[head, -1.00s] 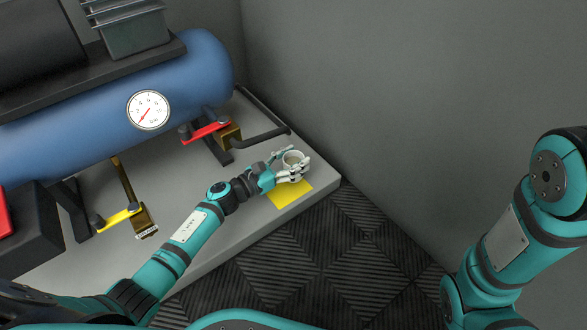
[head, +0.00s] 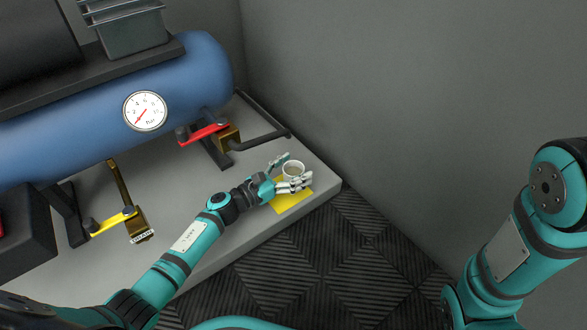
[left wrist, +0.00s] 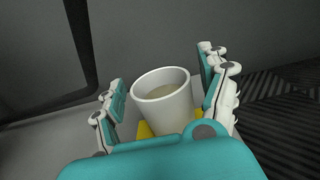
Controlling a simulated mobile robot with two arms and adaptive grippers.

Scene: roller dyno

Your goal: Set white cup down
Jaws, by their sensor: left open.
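The white cup (head: 293,168) stands upright at the right end of the grey platform, over or on the yellow square (head: 291,203). In the left wrist view the cup (left wrist: 163,97) shows a beige inside, and a little of the yellow square (left wrist: 146,131) shows below it. My left gripper (head: 285,172) is open, with one finger on each side of the cup. In the left wrist view a gap shows between the cup and the left finger; the right finger is close to the cup. The cup's base is hidden.
A blue tank (head: 120,90) with a gauge (head: 145,111) lies on the grey platform (head: 190,190). A red-handled valve (head: 203,134) and a yellow-handled valve (head: 112,221) stick out in front. A grey wall (head: 420,110) rises behind, and dark floor tiles (head: 330,260) lie past the platform edge.

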